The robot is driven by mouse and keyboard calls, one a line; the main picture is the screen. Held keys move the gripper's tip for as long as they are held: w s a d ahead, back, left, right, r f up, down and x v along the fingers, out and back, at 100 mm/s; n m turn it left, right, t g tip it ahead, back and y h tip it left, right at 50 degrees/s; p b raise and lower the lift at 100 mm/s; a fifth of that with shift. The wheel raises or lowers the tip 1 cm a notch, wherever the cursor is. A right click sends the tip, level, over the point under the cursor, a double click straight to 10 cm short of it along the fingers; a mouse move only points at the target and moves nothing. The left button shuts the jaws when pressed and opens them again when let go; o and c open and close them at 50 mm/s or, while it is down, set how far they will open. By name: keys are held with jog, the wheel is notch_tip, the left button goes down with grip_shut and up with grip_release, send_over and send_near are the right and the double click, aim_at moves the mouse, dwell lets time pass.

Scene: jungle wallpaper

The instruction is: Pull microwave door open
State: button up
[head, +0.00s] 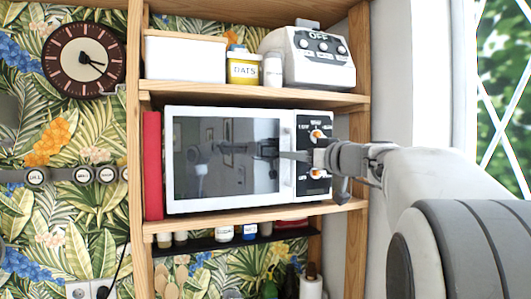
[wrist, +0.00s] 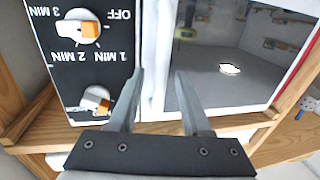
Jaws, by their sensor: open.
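The white microwave (head: 230,111) stands on the middle shelf, with its dark glass door (head: 215,160) shut. Its white upright handle (head: 286,178) is at the door's right edge, beside the black control panel (head: 313,133). The panel (wrist: 75,60) is on the left there and the glass (wrist: 225,75) on the right. I cannot tell whether the fingers touch the handle.
A red book (head: 153,165) stands against the microwave's left side. The wooden shelf posts (head: 135,200) frame it. Above are a white box (head: 185,57), a yellow jar (head: 243,70) and a white appliance (head: 308,60). Jars (head: 224,233) stand below. A window (head: 505,90) is at right.

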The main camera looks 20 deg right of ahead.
grip_shut()
dwell(1.4)
